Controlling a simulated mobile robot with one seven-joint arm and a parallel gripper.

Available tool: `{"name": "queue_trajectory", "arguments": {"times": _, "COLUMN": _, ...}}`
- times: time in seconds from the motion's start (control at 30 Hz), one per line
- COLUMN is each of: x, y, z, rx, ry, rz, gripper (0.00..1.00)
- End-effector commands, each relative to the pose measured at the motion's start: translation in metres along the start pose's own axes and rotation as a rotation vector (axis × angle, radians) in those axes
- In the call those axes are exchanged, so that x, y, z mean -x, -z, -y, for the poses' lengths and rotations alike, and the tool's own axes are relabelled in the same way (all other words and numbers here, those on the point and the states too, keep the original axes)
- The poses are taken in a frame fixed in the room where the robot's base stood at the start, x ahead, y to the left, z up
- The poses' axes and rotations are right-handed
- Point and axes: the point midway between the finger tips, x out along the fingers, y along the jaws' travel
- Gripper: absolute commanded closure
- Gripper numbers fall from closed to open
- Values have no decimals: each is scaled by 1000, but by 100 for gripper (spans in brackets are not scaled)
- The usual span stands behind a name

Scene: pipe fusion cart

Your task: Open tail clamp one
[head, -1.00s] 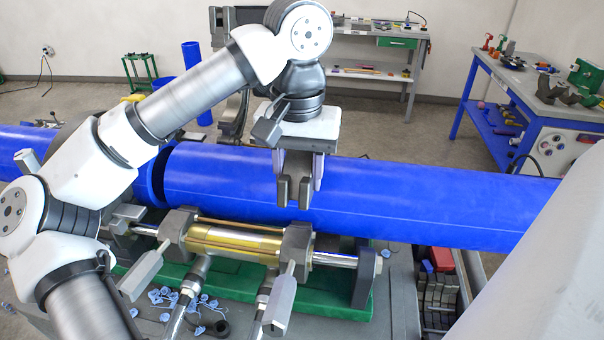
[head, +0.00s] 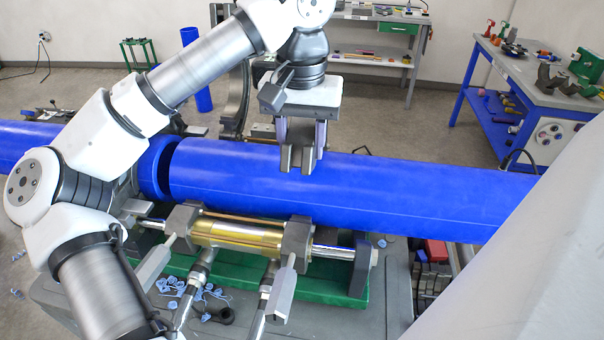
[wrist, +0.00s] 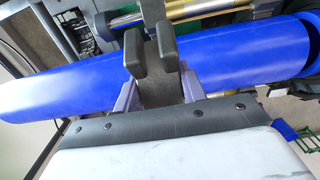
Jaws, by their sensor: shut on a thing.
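My gripper (head: 301,150) is above the long blue pipe (head: 420,190), with its fingers pointing down. Its pale violet fingers are shut on a grey two-pronged piece (head: 299,156). The wrist view shows the piece (wrist: 155,88) between the fingers (wrist: 158,92), its prongs in front of the pipe (wrist: 60,90). I cannot tell whether the prongs touch the pipe. A dark grey curved clamp half (head: 239,98) stands upright behind the pipe, partly hidden by my arm. No label shows which clamp is tail clamp one.
A brass-coloured cylinder (head: 238,233) with grey blocks and slanted levers (head: 282,292) lies in front of the pipe. Blue shavings (head: 180,290) are scattered nearby. A blue workbench (head: 540,95) stands at the back right.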

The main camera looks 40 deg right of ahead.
Motion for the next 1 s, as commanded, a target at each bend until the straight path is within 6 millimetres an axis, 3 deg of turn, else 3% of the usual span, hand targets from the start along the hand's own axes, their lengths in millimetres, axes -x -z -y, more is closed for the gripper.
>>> {"name": "queue_trajectory", "arguments": {"times": 0.23, "x": 2, "y": 3, "z": 0, "rx": 3, "ry": -1, "rz": -5, "gripper": 77}}
{"name": "queue_trajectory", "arguments": {"times": 0.7, "x": 34, "y": 31, "z": 0, "rx": 4, "ry": 0, "rz": -6, "gripper": 78}}
{"name": "queue_trajectory", "arguments": {"times": 1.0, "x": 36, "y": 33, "z": 0, "rx": 3, "ry": -1, "rz": -5, "gripper": 77}}
